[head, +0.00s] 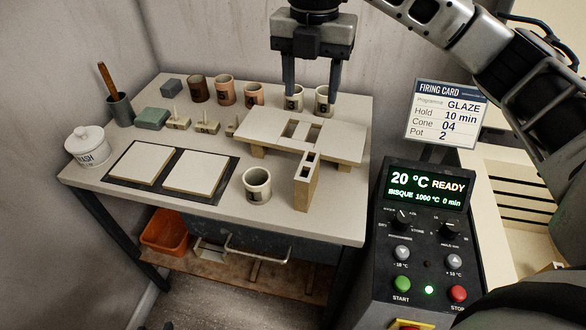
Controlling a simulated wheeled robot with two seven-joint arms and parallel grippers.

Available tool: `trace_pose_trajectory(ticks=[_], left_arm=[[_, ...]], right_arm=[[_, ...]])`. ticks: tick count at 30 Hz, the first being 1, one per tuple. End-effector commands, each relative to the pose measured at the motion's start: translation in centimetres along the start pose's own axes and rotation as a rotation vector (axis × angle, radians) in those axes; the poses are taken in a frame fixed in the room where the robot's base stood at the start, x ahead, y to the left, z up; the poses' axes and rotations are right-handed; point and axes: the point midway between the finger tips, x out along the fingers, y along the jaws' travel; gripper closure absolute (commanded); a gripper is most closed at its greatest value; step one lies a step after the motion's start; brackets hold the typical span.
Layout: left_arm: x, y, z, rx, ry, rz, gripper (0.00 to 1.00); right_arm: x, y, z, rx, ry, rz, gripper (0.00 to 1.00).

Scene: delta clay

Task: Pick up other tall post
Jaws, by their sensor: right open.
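A tall beige post (303,192) with dark square openings in its top stands upright at the front right of the table, against or just in front of a pale slab with cut-outs (265,130). I cannot tell whether it is one post or two side by side. The slab is raised on low supports (258,152). My right gripper (311,98) is open, pointing down, with nothing between its fingers. It is above the back right of the table, its fingertips overlapping two cups in the picture, behind the tall post. My left gripper is not in view.
Several cups (225,91) line the table's back. A lone cup (257,187) stands left of the post. Two white tiles (195,172), small spiked stands (207,125), a lidded jar (88,147) and a tool pot (120,108) are left. A control panel (425,245) stands right.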

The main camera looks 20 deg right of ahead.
Motion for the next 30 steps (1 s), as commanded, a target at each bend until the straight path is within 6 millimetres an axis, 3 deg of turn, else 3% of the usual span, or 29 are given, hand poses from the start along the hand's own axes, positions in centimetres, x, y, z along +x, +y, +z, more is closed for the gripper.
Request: trace_pose_trajectory(ticks=[1,8,17,30], left_arm=[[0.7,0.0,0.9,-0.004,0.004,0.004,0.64],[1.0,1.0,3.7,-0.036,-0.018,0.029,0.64],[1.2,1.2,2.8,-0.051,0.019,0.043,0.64],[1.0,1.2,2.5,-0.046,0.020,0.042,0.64]], right_arm=[[1.6,0.0,0.0,-0.001,0.000,0.001,0.47],[4.7,0.1,-0.1,-0.003,0.001,0.003,0.47],[7.3,0.1,-0.1,-0.003,0.002,0.002,0.47],[15.7,0.0,-0.2,-0.003,0.003,0.002,0.47]])
